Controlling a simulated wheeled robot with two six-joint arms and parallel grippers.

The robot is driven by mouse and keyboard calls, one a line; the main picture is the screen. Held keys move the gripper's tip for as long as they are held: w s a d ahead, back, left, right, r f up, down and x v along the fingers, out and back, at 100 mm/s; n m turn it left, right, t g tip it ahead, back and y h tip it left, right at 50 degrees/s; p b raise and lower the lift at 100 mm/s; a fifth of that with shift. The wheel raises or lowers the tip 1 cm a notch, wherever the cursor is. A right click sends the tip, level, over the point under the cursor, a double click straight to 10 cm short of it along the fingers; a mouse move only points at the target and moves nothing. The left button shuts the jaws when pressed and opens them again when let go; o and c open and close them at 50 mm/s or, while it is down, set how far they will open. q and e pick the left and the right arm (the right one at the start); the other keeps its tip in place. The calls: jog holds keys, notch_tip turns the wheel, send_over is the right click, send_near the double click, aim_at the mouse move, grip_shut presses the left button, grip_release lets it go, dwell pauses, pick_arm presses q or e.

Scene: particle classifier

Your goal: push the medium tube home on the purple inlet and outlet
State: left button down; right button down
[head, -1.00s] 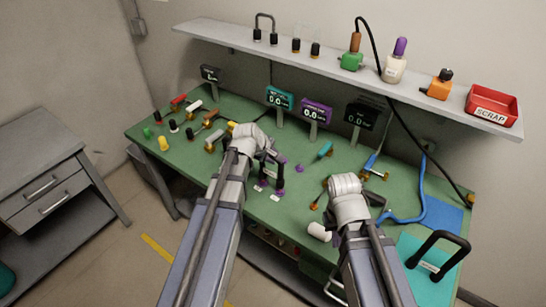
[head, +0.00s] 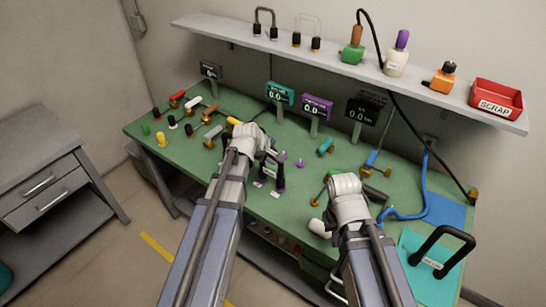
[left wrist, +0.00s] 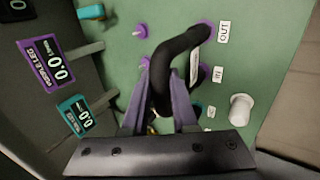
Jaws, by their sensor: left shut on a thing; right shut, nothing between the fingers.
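The medium tube (left wrist: 178,48) is a black bent tube. In the left wrist view my left gripper (left wrist: 160,98) is shut on it. One end reaches towards the purple fitting by the OUT label (left wrist: 223,32); another purple fitting (left wrist: 206,78) lies by the IN label (left wrist: 217,74), partly behind the tube. I cannot tell how deep either end sits. In the head view the tube (head: 267,172) stands over the purple fittings (head: 278,189) at the bench's middle, mostly beside my left wrist. My right gripper (head: 376,194) is shut and empty, to the right of the tube and apart from it.
A purple display (head: 317,107) and a teal display (head: 280,94) stand behind the fittings. Small purple posts (left wrist: 140,31) rise near the tube. A white cylinder (left wrist: 241,107) stands near the IN label. A blue hose (head: 404,214) and teal mat (head: 420,255) lie to the right.

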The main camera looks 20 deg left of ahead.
pick_arm(q)
jog(key=c, duration=0.6)
grip_release()
jog(key=shift+f, duration=0.1)
jog(key=p+v, duration=0.6)
jog(key=v, duration=0.1)
jog(key=shift+s+r, duration=0.2)
jog(key=shift+r, duration=0.15)
